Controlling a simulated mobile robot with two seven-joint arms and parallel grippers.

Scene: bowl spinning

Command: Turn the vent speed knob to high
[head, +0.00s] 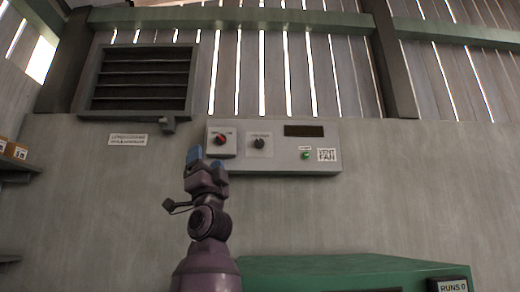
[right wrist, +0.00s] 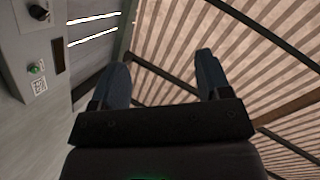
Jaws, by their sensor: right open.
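The control panel (head: 275,162) is a grey box on the wall. At its left is a knob with a red mark (head: 220,139) on a raised plate, and beside it a black knob (head: 259,143). I cannot read their labels, so I cannot tell which sets the vent speed. My right gripper (head: 204,158) is raised in front of the panel's left end, just below and left of the red-marked knob. In the right wrist view its two blue fingers (right wrist: 165,80) are apart with nothing between them. The black knob also shows there at the upper left (right wrist: 38,12). My left gripper is not in view.
A louvred vent (head: 140,78) with a small latch is on the wall at the upper left. The panel has a green button (head: 305,155) and dark display (head: 304,131). A green machine (head: 330,268) stands below right. A shelf with boxes (head: 14,149) is far left.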

